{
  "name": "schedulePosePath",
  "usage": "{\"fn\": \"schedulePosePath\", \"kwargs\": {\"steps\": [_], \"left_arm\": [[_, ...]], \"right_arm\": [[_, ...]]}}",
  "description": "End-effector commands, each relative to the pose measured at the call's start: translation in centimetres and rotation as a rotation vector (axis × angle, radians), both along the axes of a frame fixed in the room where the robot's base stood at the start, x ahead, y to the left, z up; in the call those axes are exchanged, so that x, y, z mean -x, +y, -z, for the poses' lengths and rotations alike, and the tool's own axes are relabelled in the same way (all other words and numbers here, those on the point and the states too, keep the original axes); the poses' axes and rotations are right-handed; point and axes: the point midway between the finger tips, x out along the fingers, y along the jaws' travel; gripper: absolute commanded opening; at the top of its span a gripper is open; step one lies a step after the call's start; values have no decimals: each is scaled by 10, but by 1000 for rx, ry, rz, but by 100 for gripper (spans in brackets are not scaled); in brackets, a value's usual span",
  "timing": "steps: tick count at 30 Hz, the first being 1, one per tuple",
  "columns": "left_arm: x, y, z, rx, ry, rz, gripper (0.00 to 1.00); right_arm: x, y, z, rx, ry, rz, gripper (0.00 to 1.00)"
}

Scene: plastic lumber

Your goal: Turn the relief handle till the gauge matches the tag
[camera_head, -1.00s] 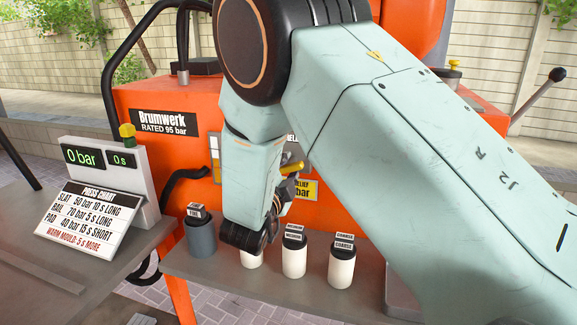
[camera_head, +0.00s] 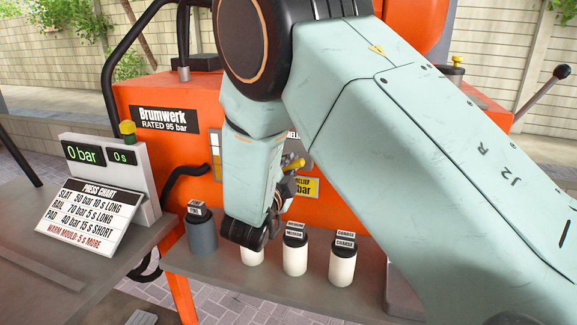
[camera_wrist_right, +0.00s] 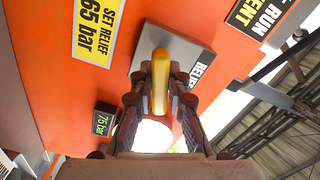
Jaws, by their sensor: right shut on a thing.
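The yellow relief handle (camera_wrist_right: 160,80) stands out from a grey plate lettered RELIEF (camera_wrist_right: 190,68) in the right wrist view. My right gripper (camera_wrist_right: 160,98) is shut on it, with a finger on each side. In the head view the handle's yellow end (camera_head: 294,164) shows beside my right gripper (camera_head: 286,186), which my arm partly hides. The yellow tag (camera_wrist_right: 95,28) reads SET RELIEF 65 bar. The small gauge (camera_wrist_right: 103,121) reads 75 bar in green. The tag is partly covered in the head view (camera_head: 307,188). My left gripper is not in view.
A shelf (camera_head: 300,284) below the orange press (camera_head: 150,98) holds several labelled canisters (camera_head: 344,262), close under my right wrist. At left are a display (camera_head: 98,154) reading 0 bar and 0 s and a press chart (camera_head: 88,212). A black-knobbed lever (camera_head: 541,96) stands at right.

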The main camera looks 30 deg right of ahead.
Motion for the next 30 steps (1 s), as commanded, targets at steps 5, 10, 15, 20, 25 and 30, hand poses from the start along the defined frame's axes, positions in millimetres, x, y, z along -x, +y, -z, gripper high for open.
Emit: {"fn": "schedulePosePath", "kwargs": {"steps": [5,10,15,20,25,30], "left_arm": [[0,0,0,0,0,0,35],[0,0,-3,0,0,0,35],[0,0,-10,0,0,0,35],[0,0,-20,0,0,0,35],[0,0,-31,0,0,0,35],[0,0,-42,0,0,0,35]], "right_arm": [[1,-2,1,1,3,6,0],[1,-2,0,22,28,7,0],[2,-2,0,79,97,6,0],[2,-2,-1,163,195,7,0],[2,-2,-1,268,317,6,0],[2,-2,-1,373,440,5,0]]}}
